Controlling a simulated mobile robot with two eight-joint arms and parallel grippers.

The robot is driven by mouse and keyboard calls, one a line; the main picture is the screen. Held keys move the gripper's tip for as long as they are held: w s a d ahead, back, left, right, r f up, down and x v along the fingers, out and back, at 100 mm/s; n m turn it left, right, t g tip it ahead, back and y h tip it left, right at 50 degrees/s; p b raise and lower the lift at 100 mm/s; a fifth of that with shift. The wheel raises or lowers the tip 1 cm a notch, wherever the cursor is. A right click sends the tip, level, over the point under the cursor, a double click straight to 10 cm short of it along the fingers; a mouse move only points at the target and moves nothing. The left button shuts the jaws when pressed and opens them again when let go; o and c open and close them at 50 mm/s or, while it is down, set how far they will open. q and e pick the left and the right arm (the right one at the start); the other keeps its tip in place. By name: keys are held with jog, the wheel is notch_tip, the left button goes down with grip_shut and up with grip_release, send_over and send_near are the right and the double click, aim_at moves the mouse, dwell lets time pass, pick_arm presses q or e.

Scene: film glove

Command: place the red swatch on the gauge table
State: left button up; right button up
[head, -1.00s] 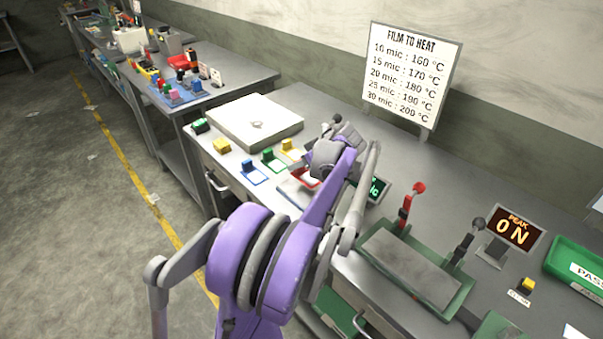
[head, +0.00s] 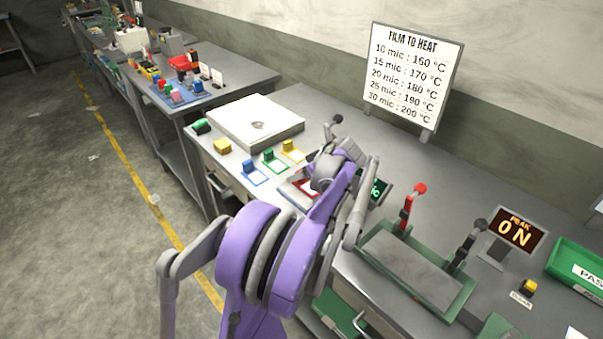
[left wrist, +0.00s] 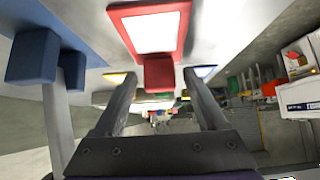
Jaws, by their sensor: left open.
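The red swatch, a red frame around a white film with a red block handle (left wrist: 158,72), lies flat below my left gripper. The wrist hides the rest of the plate. The gauge's green display (head: 377,188) is just right of the wrist. My left gripper (left wrist: 160,95) is open, its fingers apart on either side of the red handle without visible contact. My right gripper is not in view.
Blue (head: 252,172), green (head: 270,160) and yellow (head: 290,151) swatches lie to the left. A white slab (head: 255,120) is behind them. A green-framed press (head: 415,265) with levers, an ON display (head: 515,232) and a green tray (head: 578,270) stand right.

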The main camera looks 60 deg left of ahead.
pick_arm(q)
jog(key=shift+r, duration=0.25)
jog(key=v, duration=1.2)
jog(key=shift+p, duration=0.4)
jog(key=shift+s, duration=0.1)
